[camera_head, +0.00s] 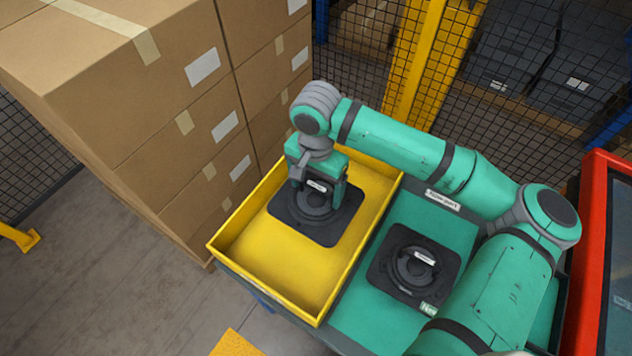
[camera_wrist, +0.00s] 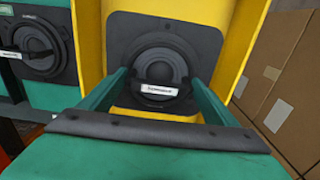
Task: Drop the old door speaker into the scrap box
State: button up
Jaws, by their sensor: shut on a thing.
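The old door speaker (camera_head: 328,228), a black round speaker on a square plate with a white label, is over the inside of the yellow scrap box (camera_head: 262,290). My gripper (camera_head: 318,196) points down from above and is shut on it. In the wrist view the speaker (camera_wrist: 160,38) shows between the two green fingers, with yellow box walls (camera_wrist: 92,45) around it. I cannot tell whether its plate touches the box floor. The front part of the box floor is bare.
A second black speaker (camera_head: 413,262) with a green tag lies on the green mat (camera_head: 360,310), right of the box. Stacked cartons (camera_head: 150,110) stand close on the left. A mesh fence (camera_head: 520,75) is behind, and a red-framed thing (camera_head: 592,240) is at right.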

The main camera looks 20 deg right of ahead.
jog(key=shift+f, duration=0.1)
jog(key=o, duration=1.8)
jog(key=shift+c, duration=0.2)
notch_tip(320, 180, up, 11)
jog(key=shift+f, duration=0.15)
jog(key=shift+w, duration=0.1)
